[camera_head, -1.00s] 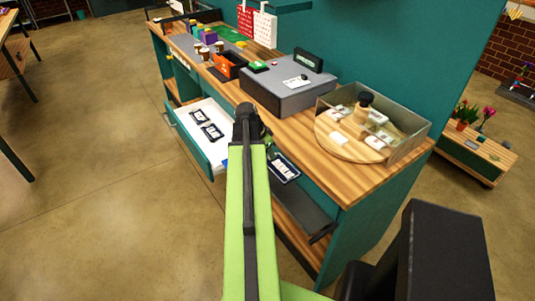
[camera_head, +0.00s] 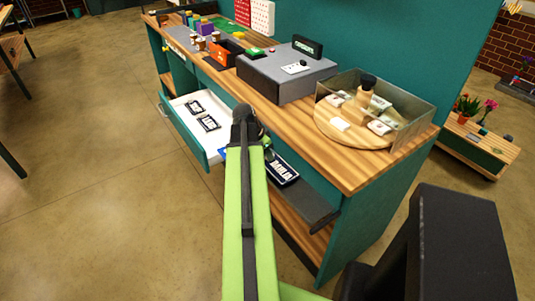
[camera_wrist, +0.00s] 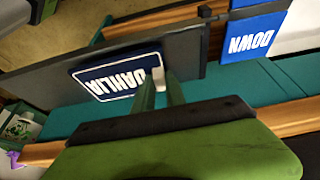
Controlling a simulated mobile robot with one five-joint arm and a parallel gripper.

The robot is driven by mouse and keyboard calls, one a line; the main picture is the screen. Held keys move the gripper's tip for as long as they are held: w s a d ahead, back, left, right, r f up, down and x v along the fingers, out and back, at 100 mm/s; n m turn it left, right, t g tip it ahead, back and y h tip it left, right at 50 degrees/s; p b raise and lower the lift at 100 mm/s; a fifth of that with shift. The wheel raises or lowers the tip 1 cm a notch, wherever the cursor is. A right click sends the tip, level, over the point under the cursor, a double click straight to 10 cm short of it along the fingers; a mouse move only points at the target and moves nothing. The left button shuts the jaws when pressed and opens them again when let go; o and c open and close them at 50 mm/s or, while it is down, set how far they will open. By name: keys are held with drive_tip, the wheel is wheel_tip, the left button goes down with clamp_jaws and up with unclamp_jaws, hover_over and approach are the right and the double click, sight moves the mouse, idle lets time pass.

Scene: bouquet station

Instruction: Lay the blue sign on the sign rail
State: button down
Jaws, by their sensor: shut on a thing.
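The blue sign (camera_wrist: 120,76) is a dark navy plate with a white border and white letters reading DAHLIA. It also shows in the head view (camera_head: 284,172), just right of my arm's end. My gripper (camera_wrist: 160,88) has its fingers close together at a pale tab on the sign's edge, and is shut on it. The sign rail (camera_head: 310,207) is a dark grey ledge along the counter's front; it also shows in the wrist view (camera_wrist: 52,86). The sign lies over the rail, roughly flat; I cannot tell whether it touches. My arm hides part of the gripper in the head view.
An open white drawer (camera_head: 186,124) left of my arm holds two dark signs. A brighter blue plate reading DOWN (camera_wrist: 252,37) is beside the rail's end. A grey register (camera_head: 285,78) and a clear-sided box (camera_head: 415,108) stand on the counter. Floor at left is clear.

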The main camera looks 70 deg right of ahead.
idle(0.4)
drive_tip(key=c, duration=1.3)
unclamp_jaws()
wheel_tip(320, 180, up, 7)
drive_tip(key=p, duration=0.7)
drive_tip(key=shift+f, duration=0.1)
